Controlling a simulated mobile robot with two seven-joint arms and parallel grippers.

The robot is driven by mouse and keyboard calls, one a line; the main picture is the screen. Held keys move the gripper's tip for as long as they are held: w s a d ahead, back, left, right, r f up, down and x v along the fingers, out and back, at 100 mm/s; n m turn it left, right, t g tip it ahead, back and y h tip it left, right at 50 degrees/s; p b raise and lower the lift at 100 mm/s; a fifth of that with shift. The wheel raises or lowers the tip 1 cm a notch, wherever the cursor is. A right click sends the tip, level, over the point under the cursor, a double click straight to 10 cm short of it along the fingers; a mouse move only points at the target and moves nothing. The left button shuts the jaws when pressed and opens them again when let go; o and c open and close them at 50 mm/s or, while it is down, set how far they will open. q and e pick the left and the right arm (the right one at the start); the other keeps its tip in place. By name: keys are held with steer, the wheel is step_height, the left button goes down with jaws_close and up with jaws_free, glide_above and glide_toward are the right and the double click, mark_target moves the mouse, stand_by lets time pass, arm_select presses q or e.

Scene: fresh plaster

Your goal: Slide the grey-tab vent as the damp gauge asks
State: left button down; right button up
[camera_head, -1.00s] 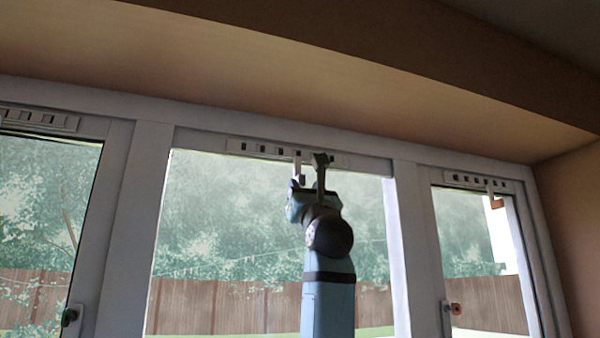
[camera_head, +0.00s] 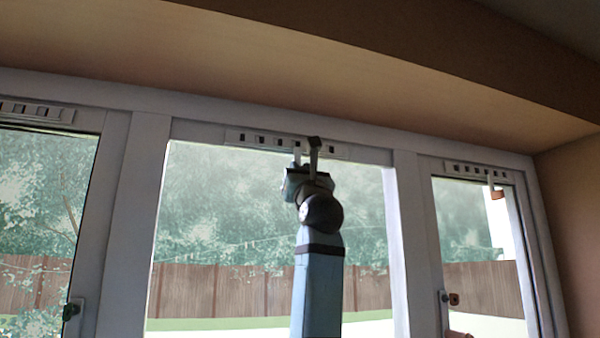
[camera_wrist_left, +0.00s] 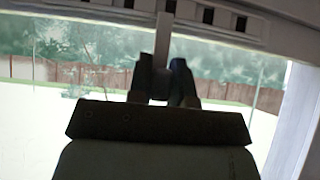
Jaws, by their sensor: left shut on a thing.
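The middle vent (camera_head: 232,135), a pale slotted strip, runs along the top of the middle window frame. Its slots show dark openings; it also shows at the top of the left wrist view (camera_wrist_left: 262,32). A pale narrow tab (camera_wrist_left: 162,42) hangs from it; its grey tint is hard to judge against the light. My left gripper (camera_head: 305,150) reaches up to the vent and is shut on this tab, with the fingers (camera_wrist_left: 162,82) on either side of its lower end. The tab's grip is partly hidden by the fingers. I see no damp gauge. My right gripper is not in view.
A left vent (camera_head: 36,111) and a right vent (camera_head: 478,169) sit above the side windows. The right one has a hanging tab with an orange-brown end (camera_head: 498,193). Window handles (camera_head: 70,312) stick out lower down. A ceiling ledge (camera_head: 300,85) overhangs the vents.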

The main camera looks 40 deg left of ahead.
arm_select(q)
steer(key=shift+w+d, duration=0.25)
steer(key=shift+w, duration=0.2)
steer(key=c, duration=1.2)
jaws_free()
steer(key=shift+o, duration=0.8)
steer(key=shift+w+d, duration=0.1)
steer(key=shift+w, duration=0.15)
